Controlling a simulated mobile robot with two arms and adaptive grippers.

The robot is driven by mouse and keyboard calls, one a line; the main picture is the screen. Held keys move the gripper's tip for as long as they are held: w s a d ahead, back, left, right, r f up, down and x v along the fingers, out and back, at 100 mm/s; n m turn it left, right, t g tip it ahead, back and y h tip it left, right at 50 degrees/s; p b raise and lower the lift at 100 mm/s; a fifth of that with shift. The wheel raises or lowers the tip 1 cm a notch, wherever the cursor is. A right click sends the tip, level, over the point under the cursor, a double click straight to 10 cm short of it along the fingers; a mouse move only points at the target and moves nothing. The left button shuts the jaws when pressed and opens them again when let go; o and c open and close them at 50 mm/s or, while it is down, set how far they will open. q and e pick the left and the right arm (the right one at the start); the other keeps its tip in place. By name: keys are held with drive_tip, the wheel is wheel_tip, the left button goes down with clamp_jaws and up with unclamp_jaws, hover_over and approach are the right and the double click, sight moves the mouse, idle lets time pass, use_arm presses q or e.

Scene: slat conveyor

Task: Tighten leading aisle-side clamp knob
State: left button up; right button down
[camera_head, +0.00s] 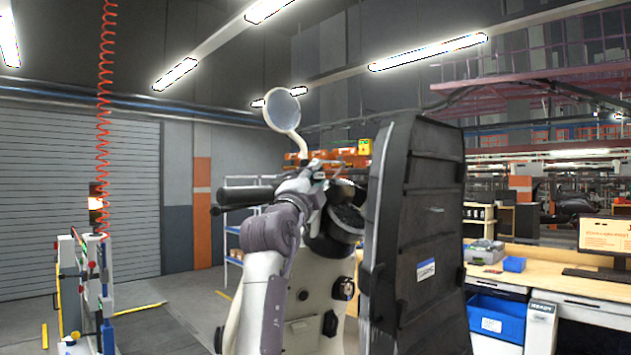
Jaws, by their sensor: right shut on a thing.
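My right arm rises in the middle of the camera_head view, and its right gripper (318,178) is at the handlebar area of a scooter-like vehicle. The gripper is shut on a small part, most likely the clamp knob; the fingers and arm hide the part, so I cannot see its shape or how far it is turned. A black handlebar grip (247,194) sticks out to the left, and a round mirror (282,111) stands above. My left gripper is not in view.
A large black panel with a label (412,215) stands upright close on the right and blocks the view behind it. A wooden workbench (540,272) with a blue bin (497,318) is farther right. A red coiled hose (105,100) hangs at left. Floor at left is partly free.

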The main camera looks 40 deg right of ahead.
drive_tip(key=shift+f+b, duration=0.3)
drive_tip(key=shift+b, duration=0.1)
drive_tip(key=shift+d+r+n+t+h, duration=0.1)
drive_tip(key=shift+r+n+t+h, duration=0.1)
drive_tip(key=shift+n+t+h, duration=0.15)
drive_tip(key=c, duration=0.8)
unclamp_jaws()
drive_tip(key=shift+c, duration=0.2)
drive_tip(key=v, duration=1.2)
